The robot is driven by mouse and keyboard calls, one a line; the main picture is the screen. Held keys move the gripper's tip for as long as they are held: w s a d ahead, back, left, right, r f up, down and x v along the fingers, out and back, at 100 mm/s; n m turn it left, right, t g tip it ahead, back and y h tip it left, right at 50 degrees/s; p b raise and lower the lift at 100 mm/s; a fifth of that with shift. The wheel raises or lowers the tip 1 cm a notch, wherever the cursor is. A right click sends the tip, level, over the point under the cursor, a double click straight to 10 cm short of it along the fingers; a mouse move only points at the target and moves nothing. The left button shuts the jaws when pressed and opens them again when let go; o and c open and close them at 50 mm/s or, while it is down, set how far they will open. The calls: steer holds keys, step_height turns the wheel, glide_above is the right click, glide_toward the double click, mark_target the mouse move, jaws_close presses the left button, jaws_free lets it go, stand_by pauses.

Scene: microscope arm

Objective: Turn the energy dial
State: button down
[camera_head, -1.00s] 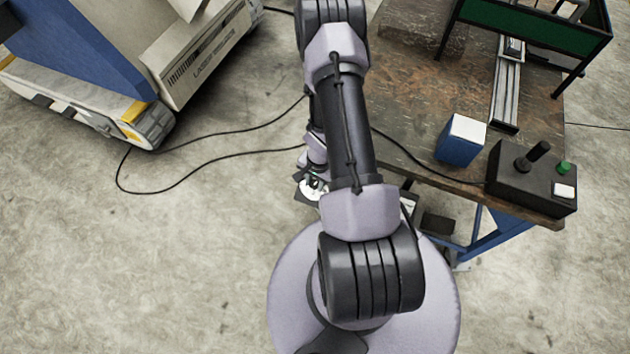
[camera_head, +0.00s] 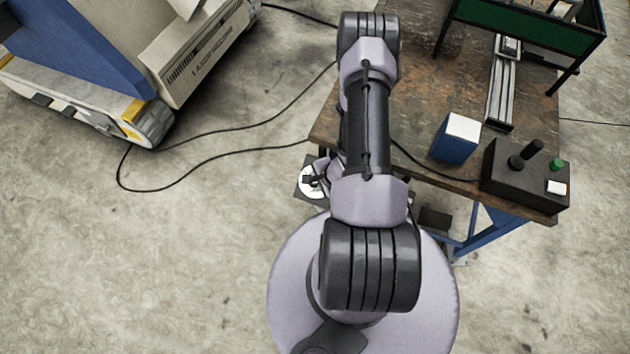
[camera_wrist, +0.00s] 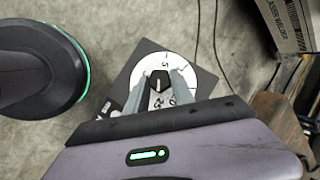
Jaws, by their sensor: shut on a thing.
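The energy dial (camera_wrist: 147,65) is a white disc with black numbers on a dark square plate, in the upper middle of the wrist view. In the head view the white disc (camera_head: 308,186) shows left of my arm, just beyond the table's left corner. A dark knob (camera_wrist: 159,83) stands at the dial's middle. My gripper (camera_wrist: 161,77) is over the dial, with one grey finger on each side of the knob, closed on it. The fingers hide part of the scale. In the head view my arm largely hides the gripper.
The brown table (camera_head: 415,105) lies right of my arm. It bears a blue and white box (camera_head: 456,140) and a black control box (camera_head: 525,175) with a joystick. A laser machine (camera_head: 205,55) stands at upper left. Black cables cross the open floor (camera_head: 130,250).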

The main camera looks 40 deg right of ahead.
steer(key=shift+m+t, duration=0.3)
steer(key=shift+m, duration=0.2)
steer(key=c, duration=1.1)
jaws_free()
steer(key=p+v, duration=0.4)
steer(key=v, duration=1.3)
steer(key=shift+s+a+r+p, duration=0.1)
steer(key=shift+s+a+p, duration=0.1)
steer(key=shift+p, duration=0.1)
